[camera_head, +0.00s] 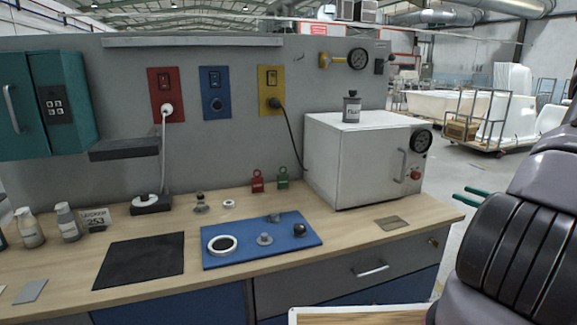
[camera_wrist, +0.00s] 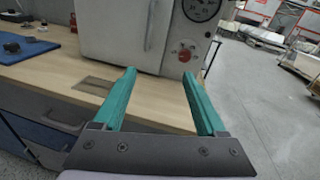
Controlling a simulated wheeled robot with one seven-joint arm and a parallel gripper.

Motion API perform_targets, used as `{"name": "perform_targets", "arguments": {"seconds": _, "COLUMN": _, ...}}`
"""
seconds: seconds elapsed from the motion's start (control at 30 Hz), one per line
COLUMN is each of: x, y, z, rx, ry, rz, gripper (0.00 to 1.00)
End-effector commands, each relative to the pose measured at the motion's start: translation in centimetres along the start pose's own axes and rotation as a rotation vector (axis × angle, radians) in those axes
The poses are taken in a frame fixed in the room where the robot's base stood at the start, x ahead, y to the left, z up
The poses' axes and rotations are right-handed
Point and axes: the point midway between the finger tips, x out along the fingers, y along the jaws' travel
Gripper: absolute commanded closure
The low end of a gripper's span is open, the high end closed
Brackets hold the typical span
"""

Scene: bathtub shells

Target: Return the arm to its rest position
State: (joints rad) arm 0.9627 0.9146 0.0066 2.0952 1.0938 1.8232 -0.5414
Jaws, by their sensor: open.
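My dark, ribbed arm fills the right edge of the head view and hides part of the hall there.
A white oven-like box (camera_head: 350,165) with a gauge and red knob stands on the bench, a dark canister (camera_head: 351,112) on top. A blue mat (camera_head: 285,250) carries several small parts. Free floor (camera_wrist: 262,105) lies right of the bench; carts stand farther back.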

Motion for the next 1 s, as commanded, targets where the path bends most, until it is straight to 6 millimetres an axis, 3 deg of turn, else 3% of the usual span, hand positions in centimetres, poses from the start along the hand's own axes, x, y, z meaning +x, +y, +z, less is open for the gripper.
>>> {"name": "perform_targets", "arguments": {"seconds": 0.27, "x": 3.6, "y": 4.6, "z": 6.1, "rx": -0.140, "ry": 0.052, "rz": 0.228, "gripper": 0.26}}
{"name": "perform_targets", "arguments": {"seconds": 0.37, "x": 4.9, "y": 7.5, "z": 9.1, "rx": -0.223, "ry": 0.085, "rz": 0.349, "gripper": 0.26}}
{"name": "perform_targets", "arguments": {"seconds": 0.53, "x": 6.4, "y": 14.2, "z": 14.7, "rx": -0.433, "ry": 0.167, "rz": 0.597, "gripper": 0.26}}
{"name": "perform_targets", "arguments": {"seconds": 0.8, "x": 5.0, "y": 23.9, "z": 21.1, "rx": -0.836, "ry": 0.311, "rz": 0.915, "gripper": 0.26}}
{"name": "perform_targets", "arguments": {"seconds": 1.0, "x": 2.3, "y": 28.8, "z": 24.6, "rx": -1.184, "ry": 0.408, "rz": 1.058, "gripper": 0.26}}
